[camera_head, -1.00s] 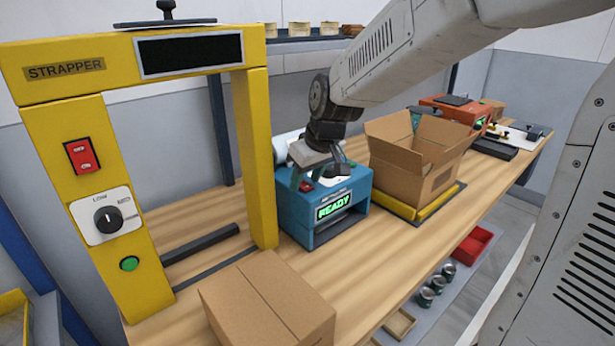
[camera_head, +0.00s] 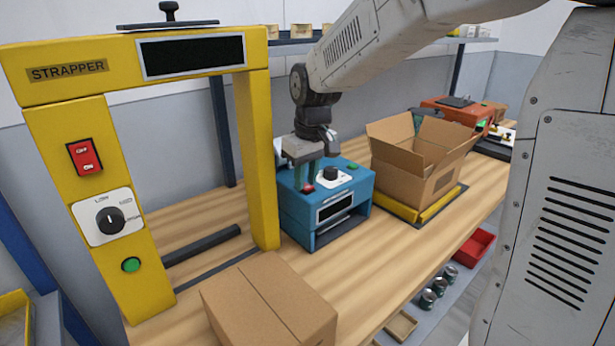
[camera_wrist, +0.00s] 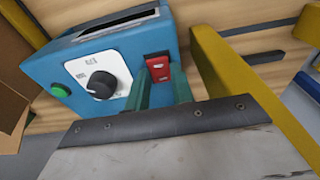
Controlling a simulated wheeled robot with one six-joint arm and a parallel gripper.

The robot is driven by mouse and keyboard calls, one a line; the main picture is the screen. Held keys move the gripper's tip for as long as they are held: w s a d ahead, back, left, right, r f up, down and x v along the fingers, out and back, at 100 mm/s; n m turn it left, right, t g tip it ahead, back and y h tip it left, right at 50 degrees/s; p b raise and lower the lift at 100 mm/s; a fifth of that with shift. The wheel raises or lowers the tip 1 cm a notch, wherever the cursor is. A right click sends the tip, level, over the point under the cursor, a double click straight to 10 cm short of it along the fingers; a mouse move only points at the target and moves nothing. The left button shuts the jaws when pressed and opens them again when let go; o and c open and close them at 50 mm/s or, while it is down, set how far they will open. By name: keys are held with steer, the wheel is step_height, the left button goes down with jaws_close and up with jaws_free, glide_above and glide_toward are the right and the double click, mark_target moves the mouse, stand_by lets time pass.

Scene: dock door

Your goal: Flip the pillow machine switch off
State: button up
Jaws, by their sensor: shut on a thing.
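The blue pillow machine (camera_head: 325,205) stands on the wooden bench, right of the yellow strapper. Its front display (camera_head: 334,207) is dark. In the wrist view, the machine's red rocker switch (camera_wrist: 159,68) lies between my green fingertips, beside a white plate with a black dial (camera_wrist: 101,85) and a green button (camera_wrist: 60,90). My gripper (camera_head: 308,184) points down at the left part of the machine's top and is shut on the red switch. The fingers partly cover the switch, and its exact tilt is hard to tell.
The yellow strapper frame (camera_head: 258,160) stands close left of my gripper, with its own red switch (camera_head: 84,157). An open cardboard box (camera_head: 415,170) stands right of the machine. A closed box (camera_head: 265,300) is at the front, and an orange machine (camera_head: 455,115) farther right.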

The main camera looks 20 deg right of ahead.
mark_target(309, 188)
steer(key=o, duration=1)
steer(key=r, duration=0.5)
steer(key=s+r, duration=0.1)
steer(key=r, duration=0.1)
steer(key=shift+d+r, duration=0.15)
steer(key=shift+r, duration=0.2)
